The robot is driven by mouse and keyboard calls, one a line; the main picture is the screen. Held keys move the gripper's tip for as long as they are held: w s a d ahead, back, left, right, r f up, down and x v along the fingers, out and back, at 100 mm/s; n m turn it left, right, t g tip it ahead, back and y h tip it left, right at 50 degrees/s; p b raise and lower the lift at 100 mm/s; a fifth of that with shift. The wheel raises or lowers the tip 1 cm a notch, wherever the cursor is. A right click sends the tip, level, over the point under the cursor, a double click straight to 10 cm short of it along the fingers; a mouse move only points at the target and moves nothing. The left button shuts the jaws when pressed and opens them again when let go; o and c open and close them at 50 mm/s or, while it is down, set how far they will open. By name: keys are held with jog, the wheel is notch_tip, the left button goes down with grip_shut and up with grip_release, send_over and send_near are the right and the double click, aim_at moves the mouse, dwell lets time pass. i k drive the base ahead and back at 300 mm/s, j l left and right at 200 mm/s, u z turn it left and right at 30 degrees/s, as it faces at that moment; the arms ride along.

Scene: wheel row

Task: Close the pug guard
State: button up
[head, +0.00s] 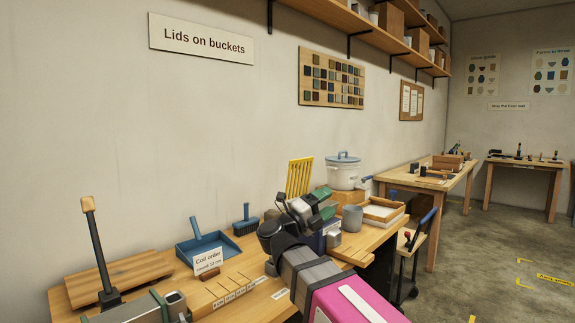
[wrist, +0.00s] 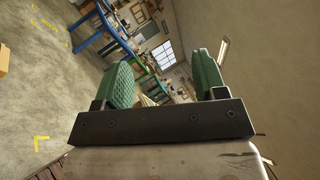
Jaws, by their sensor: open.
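A yellow slatted panel (head: 299,178), which looks like the pug guard, stands nearly upright on the bench behind my arm. Its lower edge and whatever it is fixed to are largely hidden. My gripper (head: 326,205) is in front of the panel and to its right in the head view, above the bench. Its green fingers are apart with nothing between them. The wrist view shows the same open gripper (wrist: 163,80), with the floor and distant tables beyond it. The panel does not show in the wrist view.
A white lidded bucket (head: 345,172), a grey cup (head: 352,218) and a wooden tray (head: 381,212) stand right of my gripper. A blue dustpan (head: 206,248), a brush (head: 245,220), a card (head: 208,262) and an upright lever (head: 97,247) are left. Floor is open at right.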

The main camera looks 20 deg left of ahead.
aim_at(293, 164)
jog(key=i+j, duration=0.75)
jog(key=j, duration=0.3)
jog(key=i+j, duration=0.4)
jog(key=j, duration=0.1)
